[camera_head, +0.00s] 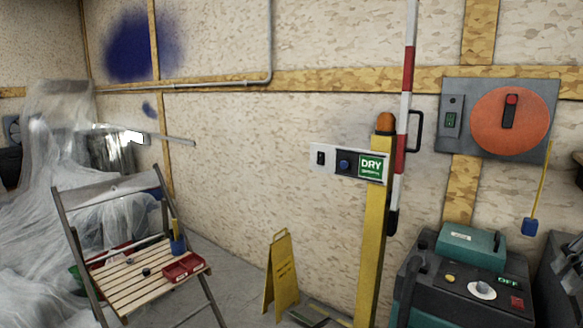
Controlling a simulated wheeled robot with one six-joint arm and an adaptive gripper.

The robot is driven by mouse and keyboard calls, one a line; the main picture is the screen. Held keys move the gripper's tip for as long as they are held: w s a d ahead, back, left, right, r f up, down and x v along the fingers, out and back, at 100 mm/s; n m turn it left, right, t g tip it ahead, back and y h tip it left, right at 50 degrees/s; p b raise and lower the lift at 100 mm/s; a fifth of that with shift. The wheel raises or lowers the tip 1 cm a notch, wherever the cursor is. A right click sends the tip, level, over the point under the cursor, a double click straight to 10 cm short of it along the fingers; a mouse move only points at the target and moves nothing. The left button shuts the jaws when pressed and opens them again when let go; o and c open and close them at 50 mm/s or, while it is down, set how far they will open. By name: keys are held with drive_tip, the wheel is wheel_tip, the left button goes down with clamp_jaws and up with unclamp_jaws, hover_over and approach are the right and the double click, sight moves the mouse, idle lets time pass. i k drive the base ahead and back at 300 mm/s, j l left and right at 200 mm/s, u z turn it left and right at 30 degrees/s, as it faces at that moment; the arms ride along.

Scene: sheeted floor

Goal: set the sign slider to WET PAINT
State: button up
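The sign slider is a small panel (327,166) fixed near the top of a yellow post (374,245). To the right of the knob, a green plate (371,167) reads DRY in white, with smaller text below that is too small to read. The words WET PAINT do not show. A dark switch-like piece (320,158) is on the pale left end of the panel. My gripper is not in view.
A red-and-white pole (406,100) stands just right of the post. A yellow floor sign (281,272), a folding chair (135,275) with small items, and a dark machine (465,285) stand around it. A round orange dial (490,135) is on the wall. Plastic sheeting (45,200) lies left.

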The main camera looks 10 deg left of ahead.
sight(347, 163)
drive_tip(key=u, duration=0.3)
drive_tip(key=i+j, duration=0.15)
drive_tip(key=i, duration=0.25)
drive_tip(key=i+j, duration=0.15)
drive_tip(key=i, duration=0.3)
drive_tip(key=i+j, duration=0.1)
drive_tip(key=i, duration=0.3)
